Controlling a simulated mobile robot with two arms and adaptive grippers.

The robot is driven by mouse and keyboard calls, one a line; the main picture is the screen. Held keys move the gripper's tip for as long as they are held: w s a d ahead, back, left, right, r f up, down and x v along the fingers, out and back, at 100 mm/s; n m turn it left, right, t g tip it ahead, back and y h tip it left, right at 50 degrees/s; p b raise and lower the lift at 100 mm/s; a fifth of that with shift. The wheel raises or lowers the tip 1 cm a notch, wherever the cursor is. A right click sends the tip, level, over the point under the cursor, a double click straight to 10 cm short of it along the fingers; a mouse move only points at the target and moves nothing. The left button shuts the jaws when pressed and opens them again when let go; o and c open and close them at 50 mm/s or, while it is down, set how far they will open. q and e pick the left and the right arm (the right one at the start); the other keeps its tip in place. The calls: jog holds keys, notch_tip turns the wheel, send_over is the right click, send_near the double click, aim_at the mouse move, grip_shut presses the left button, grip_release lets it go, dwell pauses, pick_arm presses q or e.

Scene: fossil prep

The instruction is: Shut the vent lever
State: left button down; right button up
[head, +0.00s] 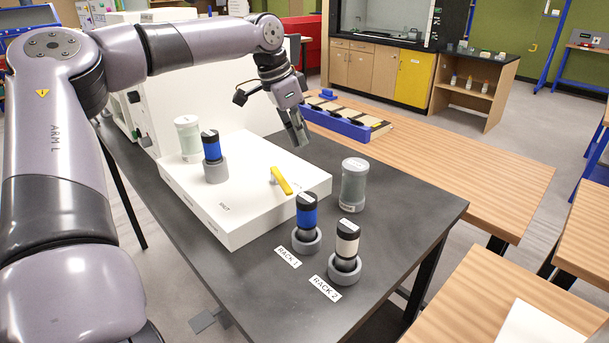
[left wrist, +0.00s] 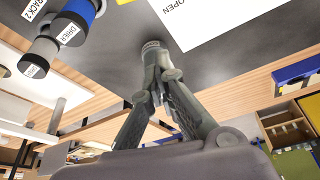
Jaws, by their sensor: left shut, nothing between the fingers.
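The yellow vent lever (head: 281,180) sits on top of the white box (head: 240,215), toward its right end, on a pale pivot. It lies slanted, its lower end toward the box's near right edge. My left gripper (head: 300,140) is shut and empty, pointing down, above and behind the lever and apart from it. In the left wrist view its fingertips (left wrist: 151,47) meet over the dark bench, and a white surface (left wrist: 225,22) marked OPEN shows beside them. My right gripper is not in view.
Blue (head: 307,213) and white-banded (head: 347,242) canisters stand in grey holders at RACK 1 and RACK 2. Another blue canister (head: 211,147) stands on the box, with a pale jar (head: 188,138) behind. The bench's right end is clear.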

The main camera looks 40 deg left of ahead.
aim_at(281, 185)
pick_arm(q)
notch_tip(281, 185, down, 9)
jog(key=p, duration=0.3)
jog(key=shift+s, duration=0.15)
jog(key=shift+s+a, duration=0.15)
jog(key=shift+s, duration=0.2)
jog(key=shift+s+p, duration=0.2)
jog(key=shift+p, duration=0.1)
jog(key=shift+f, duration=0.15)
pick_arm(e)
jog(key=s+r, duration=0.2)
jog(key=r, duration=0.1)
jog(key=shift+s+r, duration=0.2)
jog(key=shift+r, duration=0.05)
pick_arm(q)
jog(key=shift+w, duration=0.1)
